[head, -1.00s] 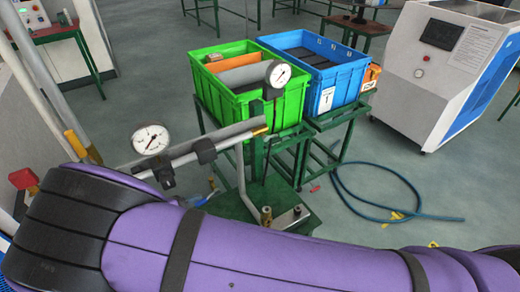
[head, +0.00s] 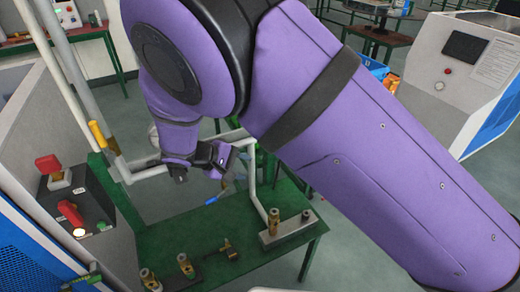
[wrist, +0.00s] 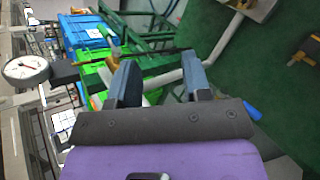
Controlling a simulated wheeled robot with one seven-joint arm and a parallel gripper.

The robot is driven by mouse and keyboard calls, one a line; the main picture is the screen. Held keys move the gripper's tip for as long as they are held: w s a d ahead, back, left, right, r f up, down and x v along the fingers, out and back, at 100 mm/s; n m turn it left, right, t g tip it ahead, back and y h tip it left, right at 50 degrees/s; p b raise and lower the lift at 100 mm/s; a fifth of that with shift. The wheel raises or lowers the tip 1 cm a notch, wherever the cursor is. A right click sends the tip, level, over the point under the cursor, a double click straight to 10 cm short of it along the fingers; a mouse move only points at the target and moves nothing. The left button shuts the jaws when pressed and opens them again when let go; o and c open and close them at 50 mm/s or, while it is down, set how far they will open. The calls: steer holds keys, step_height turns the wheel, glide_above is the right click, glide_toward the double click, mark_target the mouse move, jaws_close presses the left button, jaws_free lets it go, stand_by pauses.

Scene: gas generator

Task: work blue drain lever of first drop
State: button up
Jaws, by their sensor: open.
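A small blue lever (head: 212,200) shows in the head view below my gripper, near the thin pipe above the green bench. In the wrist view, a blue lever tip (wrist: 253,109) shows just right of the right finger, against the green bench top. I cannot tell which drop it belongs to. My gripper (head: 226,160) is open and empty beside the pipe, above the lever. In the wrist view its two fingers (wrist: 161,76) stand apart, with a grey pipe (wrist: 165,77) behind the gap. My arm hides much of the pipework in the head view.
The green bench (head: 250,262) carries several brass fittings (head: 186,265). A yellow-handled lever (head: 97,134) and a panel with red switches (head: 70,212) are at left. A pressure gauge (wrist: 26,68) and green crate (wrist: 93,78) show in the wrist view.

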steer(key=w+d+r+m+g+y, duration=0.1)
steer(key=d+r+g, duration=0.1)
steer(key=d+r, duration=0.3)
steer(key=shift+r+m, duration=0.3)
steer(key=shift+r, duration=0.15)
